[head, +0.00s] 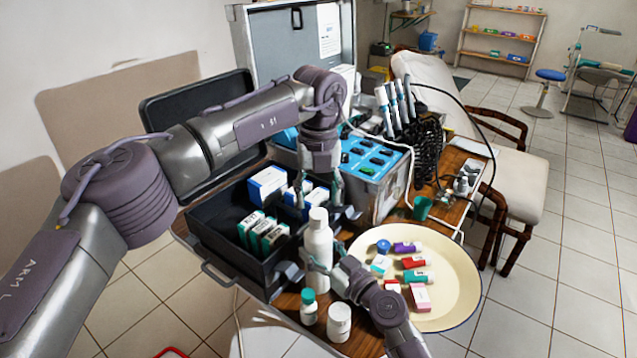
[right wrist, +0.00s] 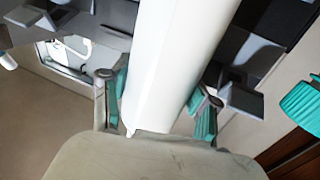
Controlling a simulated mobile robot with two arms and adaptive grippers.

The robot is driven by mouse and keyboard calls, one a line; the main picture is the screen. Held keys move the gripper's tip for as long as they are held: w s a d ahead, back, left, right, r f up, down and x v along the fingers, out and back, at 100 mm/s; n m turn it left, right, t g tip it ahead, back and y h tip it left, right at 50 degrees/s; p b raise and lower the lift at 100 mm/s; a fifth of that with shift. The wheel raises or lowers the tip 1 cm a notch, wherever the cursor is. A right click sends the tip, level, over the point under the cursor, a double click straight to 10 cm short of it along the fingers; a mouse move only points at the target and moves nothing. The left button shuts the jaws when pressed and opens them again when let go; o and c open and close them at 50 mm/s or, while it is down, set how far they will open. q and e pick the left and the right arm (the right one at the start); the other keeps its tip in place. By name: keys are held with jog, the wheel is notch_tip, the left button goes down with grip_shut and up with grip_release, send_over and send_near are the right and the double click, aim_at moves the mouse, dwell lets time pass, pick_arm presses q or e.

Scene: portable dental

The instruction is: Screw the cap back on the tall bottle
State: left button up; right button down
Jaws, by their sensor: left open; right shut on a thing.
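The tall white bottle (head: 318,245) stands upright near the front edge of the table. A narrower white piece (head: 318,214) tops it; I cannot tell whether this is the cap or how it is seated. My right gripper (head: 318,268) is shut around the bottle's body. In the right wrist view the bottle (right wrist: 170,65) fills the space between the teal pads of my right gripper (right wrist: 162,105). My left gripper (head: 320,196) points down just above the bottle's top, with its fingers open.
A black case (head: 218,252) with small boxes lies to the left. A cream plate (head: 455,285) with tubes and small boxes lies to the right. A green-capped bottle (head: 309,308) and a short white jar (head: 339,323) stand close in front. A blue-panelled unit (head: 372,160) is behind.

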aim_at(318, 213)
pick_arm(q)
jog(key=shift+f, duration=2.55)
grip_shut()
jog(key=m, duration=0.8)
jog(key=shift+m, duration=0.3)
jog(key=m, duration=1)
jog(key=shift+o, duration=0.3)
grip_release()
jog(key=shift+r, duration=0.1)
